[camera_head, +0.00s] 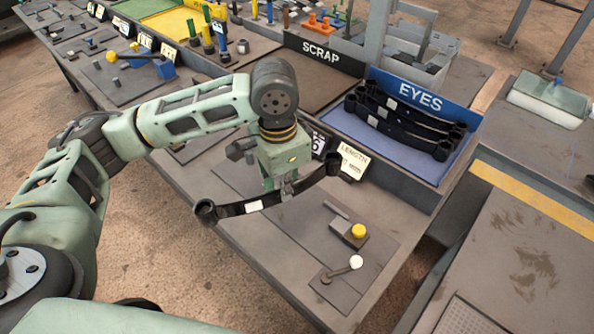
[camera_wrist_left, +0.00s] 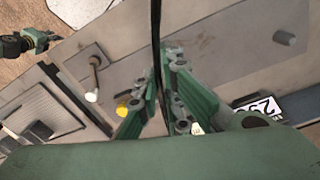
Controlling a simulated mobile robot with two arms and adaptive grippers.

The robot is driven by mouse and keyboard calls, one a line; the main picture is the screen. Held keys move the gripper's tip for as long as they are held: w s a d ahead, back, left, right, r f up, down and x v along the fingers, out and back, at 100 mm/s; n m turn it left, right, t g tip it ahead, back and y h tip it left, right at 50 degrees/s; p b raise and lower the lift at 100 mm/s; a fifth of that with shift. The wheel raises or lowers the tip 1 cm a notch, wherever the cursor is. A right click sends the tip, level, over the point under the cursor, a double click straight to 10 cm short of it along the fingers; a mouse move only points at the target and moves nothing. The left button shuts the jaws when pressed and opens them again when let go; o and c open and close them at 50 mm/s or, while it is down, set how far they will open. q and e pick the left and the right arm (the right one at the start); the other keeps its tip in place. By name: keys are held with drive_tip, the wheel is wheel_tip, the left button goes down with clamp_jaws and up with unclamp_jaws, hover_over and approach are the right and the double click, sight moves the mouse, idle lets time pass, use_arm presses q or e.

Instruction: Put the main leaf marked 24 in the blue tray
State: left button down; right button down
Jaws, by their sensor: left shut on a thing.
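My left gripper (camera_head: 287,190) is shut on a black leaf (camera_head: 232,209) with an eye at each end and a white label whose marking is too small to read. It holds the leaf near its middle, above the grey bench. In the left wrist view the leaf (camera_wrist_left: 156,40) shows as a thin dark strip between the fingers (camera_wrist_left: 158,92). The blue tray (camera_head: 400,168), with a sign reading EYES, stands right of the gripper. Several black leaves (camera_head: 408,113) with white labels lie in it. The held leaf's right end is near the tray's front left, outside it. My right gripper is not seen.
A LENGTH card (camera_head: 352,160) and a number plate (camera_head: 317,143) stand between the leaf and tray. The SCRAP tray (camera_head: 312,88) is behind. A yellow button (camera_head: 358,231) and a white-knobbed lever (camera_head: 355,263) are on the bench in front.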

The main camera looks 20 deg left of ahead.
use_arm(q)
drive_tip(key=s+d+r+n+b, duration=0.1)
drive_tip(key=s+n, duration=0.5)
drive_tip(key=n, duration=0.1)
drive_tip(key=shift+s, duration=0.2)
